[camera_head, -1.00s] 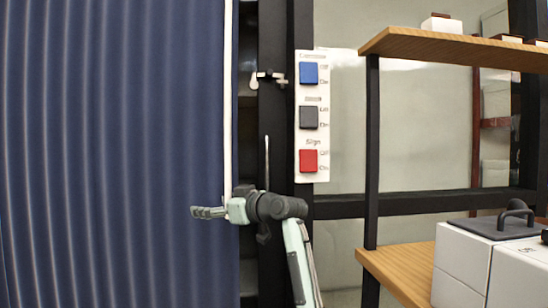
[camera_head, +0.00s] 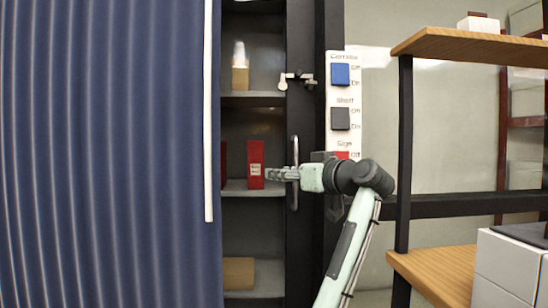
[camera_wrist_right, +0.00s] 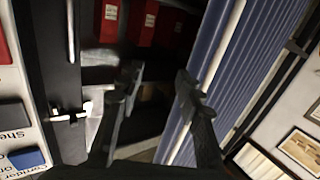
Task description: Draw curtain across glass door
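The dark blue pleated curtain (camera_head: 110,150) fills the left of the head view; its right edge carries a white vertical bar (camera_head: 209,110). To its right a dark-framed door opening (camera_head: 305,120) shows shelves behind, with a vertical handle (camera_head: 294,170). My right gripper (camera_head: 280,174) is in front of the handle area, to the right of the white bar and apart from it. In the right wrist view its two fingers (camera_wrist_right: 157,92) are spread with nothing between them; the curtain (camera_wrist_right: 235,60) and white bar (camera_wrist_right: 222,45) lie beyond the right finger. My left gripper is not in view.
A switch panel (camera_head: 340,125) with blue, dark and red switches is right of the door frame, partly covered by my right arm. A latch (camera_head: 297,79) sits above the handle. Wooden shelves (camera_head: 440,275) with white boxes (camera_head: 508,265) stand at the right. A red box (camera_head: 256,165) is inside.

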